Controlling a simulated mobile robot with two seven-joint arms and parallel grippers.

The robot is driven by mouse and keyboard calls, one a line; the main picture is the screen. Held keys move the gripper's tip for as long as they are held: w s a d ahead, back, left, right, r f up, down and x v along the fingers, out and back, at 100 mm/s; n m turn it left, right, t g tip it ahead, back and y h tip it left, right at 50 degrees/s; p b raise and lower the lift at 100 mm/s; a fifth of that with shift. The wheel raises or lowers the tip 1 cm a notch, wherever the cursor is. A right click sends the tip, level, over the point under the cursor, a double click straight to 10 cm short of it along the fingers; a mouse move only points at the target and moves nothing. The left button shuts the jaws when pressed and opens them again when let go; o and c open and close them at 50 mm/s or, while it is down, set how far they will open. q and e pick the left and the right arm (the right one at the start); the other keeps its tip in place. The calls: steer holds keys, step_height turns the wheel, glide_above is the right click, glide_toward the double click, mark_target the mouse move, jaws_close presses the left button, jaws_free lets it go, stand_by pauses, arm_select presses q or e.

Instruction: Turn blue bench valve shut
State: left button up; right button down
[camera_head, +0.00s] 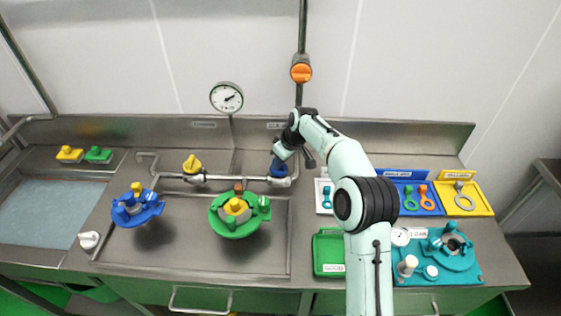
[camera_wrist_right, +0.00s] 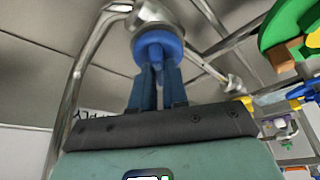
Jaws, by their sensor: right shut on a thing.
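The blue bench valve (camera_head: 279,169) sits on the pipe along the back of the bench, in the middle of the head view. Its blue knob (camera_wrist_right: 158,50) shows at the top middle of the right wrist view. My right gripper (camera_head: 279,154) reaches down to it from the right. In the right wrist view its two blue fingers (camera_wrist_right: 157,85) are shut on the blue valve's handle, just below the round blue part. The exact turn of the handle is hidden by the fingers. My left gripper is not in view.
A yellow valve (camera_head: 193,165) sits on the same pipe to the left. A gauge (camera_head: 226,97) stands behind, and an orange knob (camera_head: 301,69) is on the upright pipe. Green (camera_head: 233,227) and blue (camera_head: 126,218) assemblies stand in front. Trays, including a yellow one (camera_head: 485,203), lie right.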

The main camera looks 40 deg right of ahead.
steer(key=m+h, duration=0.1)
steer(key=m, duration=0.3)
steer(key=shift+a+r+m+h, duration=0.1)
steer(key=shift+a+m+h, duration=0.1)
steer(key=shift+m+h, duration=0.15)
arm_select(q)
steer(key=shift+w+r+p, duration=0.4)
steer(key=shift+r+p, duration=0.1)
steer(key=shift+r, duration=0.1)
arm_select(e)
steer(key=m+h, duration=0.1)
steer(key=m, duration=0.1)
steer(key=m+g+h, duration=0.1)
steer(key=m, duration=0.2)
steer(key=shift+m, duration=0.25)
steer(key=c, duration=1.1)
jaws_free()
steer(key=shift+c, duration=0.2)
steer(key=shift+a, duration=0.1)
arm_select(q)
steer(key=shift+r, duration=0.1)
arm_select(e)
steer(key=v, duration=1.3)
steer(key=shift+a, duration=0.15)
